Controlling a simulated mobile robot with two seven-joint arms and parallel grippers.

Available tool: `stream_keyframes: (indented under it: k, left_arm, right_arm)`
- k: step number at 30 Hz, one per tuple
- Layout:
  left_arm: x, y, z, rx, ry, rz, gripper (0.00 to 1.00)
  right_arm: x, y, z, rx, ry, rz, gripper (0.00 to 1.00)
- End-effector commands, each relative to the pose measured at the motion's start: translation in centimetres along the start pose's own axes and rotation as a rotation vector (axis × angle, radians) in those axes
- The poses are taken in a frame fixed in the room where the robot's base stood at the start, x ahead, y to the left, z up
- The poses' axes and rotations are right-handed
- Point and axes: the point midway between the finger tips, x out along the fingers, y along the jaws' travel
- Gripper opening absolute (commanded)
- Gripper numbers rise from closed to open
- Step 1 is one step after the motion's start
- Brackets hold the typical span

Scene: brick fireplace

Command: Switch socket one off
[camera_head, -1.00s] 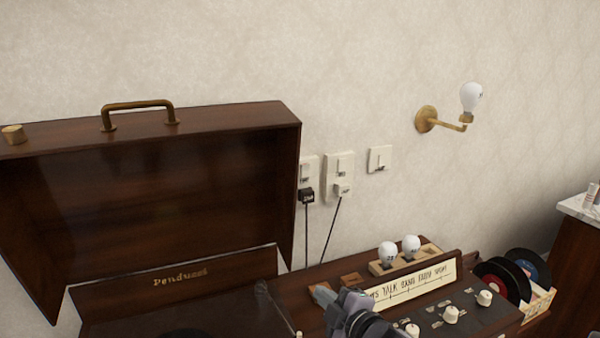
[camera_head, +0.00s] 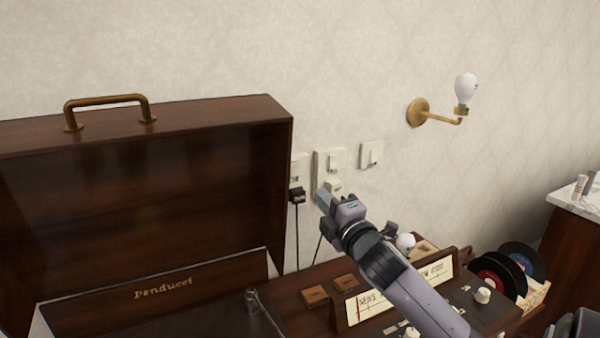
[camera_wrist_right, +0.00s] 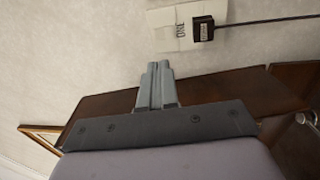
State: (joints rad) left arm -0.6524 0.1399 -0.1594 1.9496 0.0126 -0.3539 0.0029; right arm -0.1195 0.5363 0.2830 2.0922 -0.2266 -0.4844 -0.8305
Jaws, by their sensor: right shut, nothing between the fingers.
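Socket one appears to be the left white wall socket (camera_head: 295,168), with a black plug (camera_head: 297,195) in its lower part. In the right wrist view the socket plate (camera_wrist_right: 168,28) shows near the top, with a dark label that seems to read "ONE" and the black plug (camera_wrist_right: 203,29) beside it. My right gripper (camera_head: 323,198) is shut and empty, just in front of the wall and right of the black plug. In the wrist view its fingertips (camera_wrist_right: 156,75) are together below the plate, apparently not touching it. The switch position is too small to tell. My left gripper is out of view.
A second socket (camera_head: 322,165) with a white plug (camera_head: 333,186) and a wall switch (camera_head: 371,155) are to the right. The open record-player lid (camera_head: 150,195) stands close on the left.

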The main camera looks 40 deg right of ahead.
Motion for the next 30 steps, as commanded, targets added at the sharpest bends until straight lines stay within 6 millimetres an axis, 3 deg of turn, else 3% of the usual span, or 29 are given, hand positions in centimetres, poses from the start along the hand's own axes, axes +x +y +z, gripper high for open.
stream_keyframes:
  k: [18, 30]
  left_arm:
    - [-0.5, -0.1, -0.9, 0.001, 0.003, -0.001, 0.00]
    - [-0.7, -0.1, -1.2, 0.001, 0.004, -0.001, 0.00]
  right_arm:
    - [9.2, 0.2, 0.0, 0.002, -0.001, 0.002, 0.00]
    - [12.0, 0.0, 0.0, 0.002, 0.001, 0.000, 0.00]
